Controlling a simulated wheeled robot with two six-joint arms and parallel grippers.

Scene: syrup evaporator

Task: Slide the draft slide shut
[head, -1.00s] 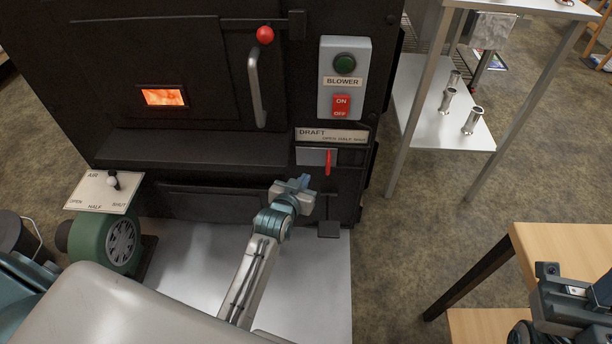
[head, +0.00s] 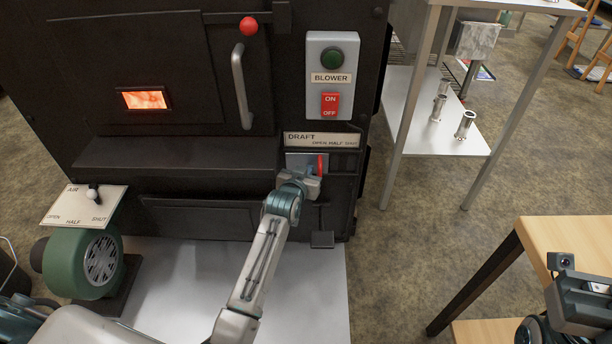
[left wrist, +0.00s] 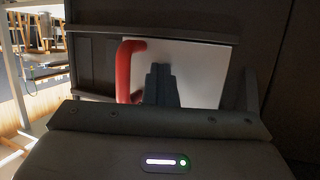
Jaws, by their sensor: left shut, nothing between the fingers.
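The draft slide is a pale grey plate (head: 294,161) with an upright red handle (head: 320,164), set between dark rails on the black front. My left gripper (head: 303,180) is shut and empty, in front of the plate and just left of the handle. In the left wrist view its closed fingers (left wrist: 160,85) lie over the bright plate (left wrist: 200,65), close to the right of the red handle (left wrist: 126,70). I cannot tell whether they touch it. My right gripper's fingers do not show.
Above the slide is a blower switch box (head: 331,75); a door handle (head: 240,85) is to its left. A green blower (head: 85,262) stands at lower left. A metal shelf (head: 420,110) and a wooden table (head: 565,240) are on the right, with open floor between.

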